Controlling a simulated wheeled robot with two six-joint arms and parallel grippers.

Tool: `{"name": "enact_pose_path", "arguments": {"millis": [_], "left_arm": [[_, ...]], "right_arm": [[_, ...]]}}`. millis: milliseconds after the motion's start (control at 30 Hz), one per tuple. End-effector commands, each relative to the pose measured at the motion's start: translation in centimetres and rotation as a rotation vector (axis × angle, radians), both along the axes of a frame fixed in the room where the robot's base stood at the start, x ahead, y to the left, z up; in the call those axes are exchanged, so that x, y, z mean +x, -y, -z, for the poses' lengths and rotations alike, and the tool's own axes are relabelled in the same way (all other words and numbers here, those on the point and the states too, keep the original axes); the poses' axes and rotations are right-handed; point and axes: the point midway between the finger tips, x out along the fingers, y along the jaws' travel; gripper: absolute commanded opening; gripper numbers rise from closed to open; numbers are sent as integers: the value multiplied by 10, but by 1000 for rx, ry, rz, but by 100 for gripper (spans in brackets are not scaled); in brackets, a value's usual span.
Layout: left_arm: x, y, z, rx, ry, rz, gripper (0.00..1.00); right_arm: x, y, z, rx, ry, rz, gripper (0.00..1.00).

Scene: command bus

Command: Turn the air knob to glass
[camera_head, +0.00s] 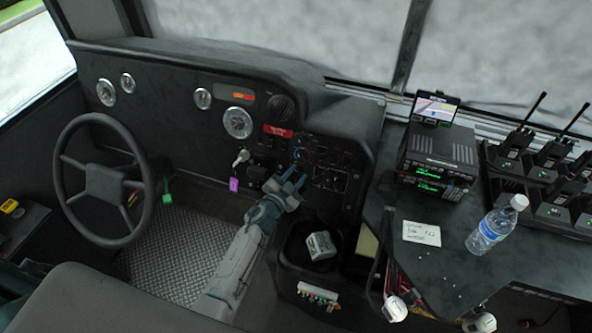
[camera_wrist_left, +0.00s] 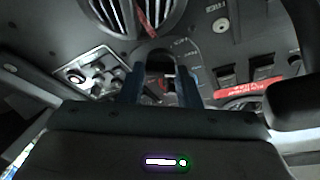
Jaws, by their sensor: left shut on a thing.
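The air knob (camera_wrist_left: 160,64) is a small dark knob on the dashboard panel, seen in the left wrist view between my two blue fingers. A dial arc with faint markings surrounds it. My left gripper (camera_head: 293,180) reaches up to the panel and is shut on the knob; it also shows in the left wrist view (camera_wrist_left: 160,78). In the head view the fingers are just below a blue-and-red arc (camera_head: 301,155), and the knob itself is largely hidden. Which marking the knob points to cannot be read. My right gripper is not in view.
Air vents (camera_wrist_left: 140,14) and switches (camera_wrist_left: 262,72) surround the dial. A key with a purple tag (camera_head: 234,184) hangs left of my gripper. The steering wheel (camera_head: 103,183) is farther left. A radio (camera_head: 440,150) and a water bottle (camera_head: 497,225) stand on the right console.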

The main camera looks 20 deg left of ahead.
Motion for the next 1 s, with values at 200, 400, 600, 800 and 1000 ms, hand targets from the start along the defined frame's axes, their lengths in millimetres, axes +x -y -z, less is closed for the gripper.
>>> {"name": "enact_pose_path", "arguments": {"millis": [200, 400, 600, 800, 1000], "left_arm": [[0, -2, -8, 193, 4, 70, 7], [1, -2, -8, 373, 10, 136, 7], [1, -2, -8, 551, 17, 202, 7], [1, -2, -9, 729, 23, 267, 7], [1, -2, -9, 897, 29, 329, 7]], "right_arm": [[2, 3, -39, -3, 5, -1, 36], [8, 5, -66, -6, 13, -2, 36], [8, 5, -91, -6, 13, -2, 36], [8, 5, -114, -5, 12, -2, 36], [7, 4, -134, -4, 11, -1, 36]]}}
